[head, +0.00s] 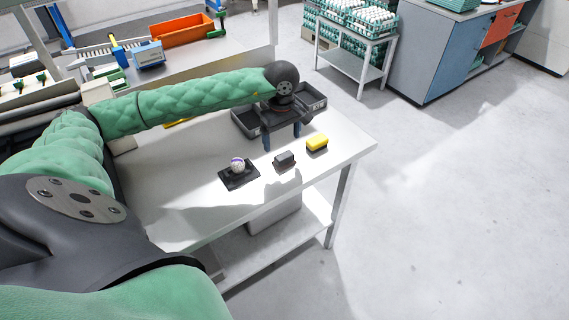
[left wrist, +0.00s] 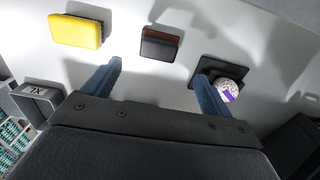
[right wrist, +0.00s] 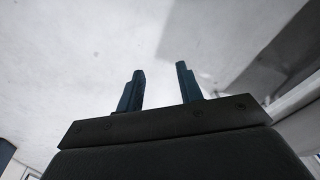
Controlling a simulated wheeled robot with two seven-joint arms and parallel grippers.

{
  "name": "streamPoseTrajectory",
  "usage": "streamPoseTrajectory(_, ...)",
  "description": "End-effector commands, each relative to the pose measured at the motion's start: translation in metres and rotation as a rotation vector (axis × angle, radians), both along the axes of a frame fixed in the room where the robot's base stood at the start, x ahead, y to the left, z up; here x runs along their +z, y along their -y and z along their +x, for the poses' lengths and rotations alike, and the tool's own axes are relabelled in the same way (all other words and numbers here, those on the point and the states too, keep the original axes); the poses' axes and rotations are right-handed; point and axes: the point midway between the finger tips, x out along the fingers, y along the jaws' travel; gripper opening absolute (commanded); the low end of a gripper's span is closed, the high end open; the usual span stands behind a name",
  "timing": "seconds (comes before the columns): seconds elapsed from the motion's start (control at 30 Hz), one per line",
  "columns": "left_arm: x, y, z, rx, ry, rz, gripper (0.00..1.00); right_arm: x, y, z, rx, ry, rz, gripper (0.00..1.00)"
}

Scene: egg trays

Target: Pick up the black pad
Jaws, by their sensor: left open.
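A small black pad (head: 284,161) with a brown edge lies on the white table. In the left wrist view the same pad (left wrist: 158,49) lies just beyond the fingertips, between them in width. My left gripper (head: 282,140) is open and empty above the table, on the far side of the pad, pointing down. A flat black square holder (head: 243,183) lies to the left of the pad with a white and purple ball (head: 238,164) on it. My right gripper (right wrist: 160,72) shows only in the right wrist view, its fingers apart with nothing between them.
A yellow block with a dark base (head: 317,142) lies close to the right of the pad. Dark grey bins (head: 313,99) stand behind my left gripper. The white table (head: 345,150) is clear near its right corner.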

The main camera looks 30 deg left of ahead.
Motion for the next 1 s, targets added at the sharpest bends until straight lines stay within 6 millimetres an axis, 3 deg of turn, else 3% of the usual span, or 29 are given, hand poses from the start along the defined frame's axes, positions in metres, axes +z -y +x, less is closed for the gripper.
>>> streamPoseTrajectory(0.53,-0.029,0.002,0.000,0.000,-0.002,0.000,0.85,-0.040,0.009,-0.013,0.000,0.001,-0.010,0.36)
streamPoseTrajectory(1.0,-0.066,0.006,0.001,0.000,-0.003,-0.001,0.85,-0.101,0.024,-0.024,0.009,0.035,-0.028,0.36)
